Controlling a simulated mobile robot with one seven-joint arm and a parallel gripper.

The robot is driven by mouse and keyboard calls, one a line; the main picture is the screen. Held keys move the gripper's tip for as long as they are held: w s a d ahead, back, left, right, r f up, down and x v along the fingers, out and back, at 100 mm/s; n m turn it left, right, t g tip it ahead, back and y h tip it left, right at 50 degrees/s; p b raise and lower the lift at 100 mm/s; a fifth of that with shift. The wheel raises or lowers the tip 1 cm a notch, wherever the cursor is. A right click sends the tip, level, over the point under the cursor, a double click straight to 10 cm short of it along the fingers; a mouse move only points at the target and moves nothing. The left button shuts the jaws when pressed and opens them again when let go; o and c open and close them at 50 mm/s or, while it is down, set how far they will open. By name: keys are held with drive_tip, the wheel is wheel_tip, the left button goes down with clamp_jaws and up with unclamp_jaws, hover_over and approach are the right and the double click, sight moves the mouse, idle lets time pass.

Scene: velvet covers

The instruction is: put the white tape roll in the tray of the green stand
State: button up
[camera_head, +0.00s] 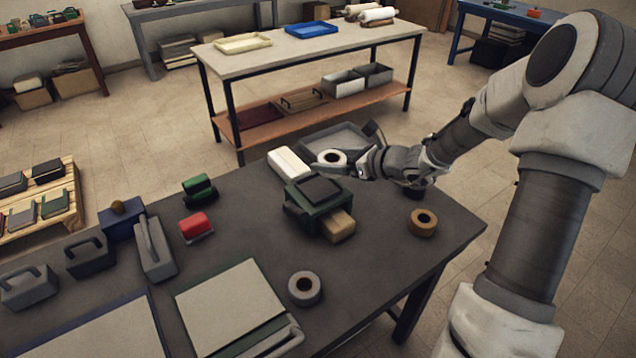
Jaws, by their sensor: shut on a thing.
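The white tape roll (331,157), with a dark centre hole, is near the back edge of the dark table. My gripper (346,166) is shut on it, reaching in from the right. The roll looks raised, just behind the green stand, but its exact height cannot be told. The green stand (308,207) is a boxy piece with a dark square top (320,188), which looks like its tray and looks empty. The fingertips are small and partly hidden by the roll.
A white block (288,162) stands left of the roll, and a grey bin (350,136) is behind it. A tan block (339,227) sits against the stand's front. A brown tape roll (423,222) and a grey one (304,288) lie apart, with bare tabletop between.

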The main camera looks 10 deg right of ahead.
sight(318, 189)
drive_tip(key=a, duration=0.1)
drive_tip(key=a+f, duration=0.2)
drive_tip(key=shift+w+b, duration=0.25)
drive_tip(key=shift+b, duration=0.05)
drive_tip(key=shift+f+b, duration=0.45)
drive_tip(key=shift+f, duration=1.45)
drive_tip(key=shift+f, duration=0.15)
drive_tip(key=o, duration=1.2)
drive_tip(key=shift+c, duration=0.2)
drive_tip(key=p+v, duration=0.2)
drive_tip(key=v, duration=1)
drive_tip(key=shift+w+r, duration=0.1)
drive_tip(key=shift+r, duration=0.15)
